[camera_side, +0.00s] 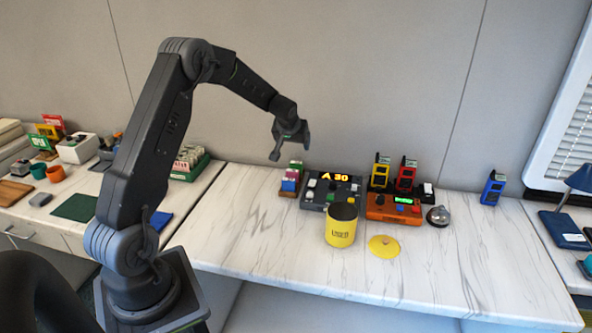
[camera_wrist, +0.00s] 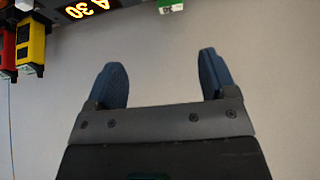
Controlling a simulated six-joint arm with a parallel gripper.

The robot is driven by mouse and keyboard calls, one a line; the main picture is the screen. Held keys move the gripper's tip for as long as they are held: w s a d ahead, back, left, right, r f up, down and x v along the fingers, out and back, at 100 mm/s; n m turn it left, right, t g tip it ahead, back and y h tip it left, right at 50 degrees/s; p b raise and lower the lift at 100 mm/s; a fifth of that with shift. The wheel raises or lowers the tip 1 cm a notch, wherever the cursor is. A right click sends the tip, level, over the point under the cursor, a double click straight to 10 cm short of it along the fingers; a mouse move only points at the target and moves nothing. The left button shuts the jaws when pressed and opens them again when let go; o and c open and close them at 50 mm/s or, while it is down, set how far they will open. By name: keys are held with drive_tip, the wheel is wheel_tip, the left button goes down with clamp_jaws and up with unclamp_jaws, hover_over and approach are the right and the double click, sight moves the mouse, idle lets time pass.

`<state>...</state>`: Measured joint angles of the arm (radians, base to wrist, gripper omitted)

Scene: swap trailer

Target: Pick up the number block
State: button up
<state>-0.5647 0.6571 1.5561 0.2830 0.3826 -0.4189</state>
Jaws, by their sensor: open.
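My gripper (camera_side: 290,149) is open and empty, high above the back of the marble counter. In the wrist view its two dark fingers (camera_wrist: 161,75) stand apart with only bare grey wall between them. I cannot tell for sure which thing is the number block. Small coloured blocks, green, white, red and blue (camera_side: 290,182), stand in a holder below my gripper, left of the dark console. A green and white piece (camera_wrist: 170,6) shows at the top edge of the wrist view, mostly cut off. Any numbers on the blocks are too small to read.
The dark console (camera_side: 318,200) shows a lit "A 30" (camera_side: 335,177). An orange console (camera_side: 393,212), yellow cup (camera_side: 341,226), yellow disc (camera_side: 384,246) and bell (camera_side: 438,215) stand to the right. Several coloured devices stand behind. The counter's front (camera_side: 270,250) is clear.

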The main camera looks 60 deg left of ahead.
approach(296, 163)
drive_tip(key=x, duration=0.4)
drive_tip(key=shift+d+f, duration=0.1)
drive_tip(key=shift+x, duration=2.95)
drive_tip(key=shift+c, duration=0.3)
drive_tip(key=c, duration=0.9)
